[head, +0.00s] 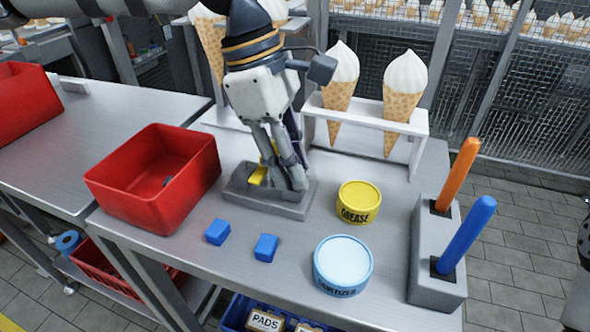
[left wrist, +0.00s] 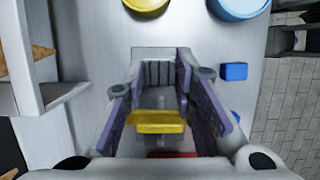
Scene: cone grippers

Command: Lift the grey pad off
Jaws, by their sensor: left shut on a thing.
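A low grey block (head: 265,203) stands on the metal table, with a yellow pad (head: 258,176) on its left part. My left gripper (head: 292,180) reaches down onto the block's right part. In the left wrist view, my left gripper (left wrist: 160,85) has its purple-lined fingers on either side of a grey piece (left wrist: 158,97), which seems to be the grey pad. It is shut on that piece, at or just above the block. The yellow pad (left wrist: 156,122) shows nearer the wrist. The fingers hide most of the grey pad in the head view. My right gripper is not in view.
A red bin (head: 150,190) stands to the left, two blue blocks (head: 218,232) in front. A yellow grease tin (head: 358,203) and a blue sanitizer tub (head: 342,264) are to the right. A holder with orange and blue handles (head: 435,260) and a cone rack (head: 375,122) stand close by.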

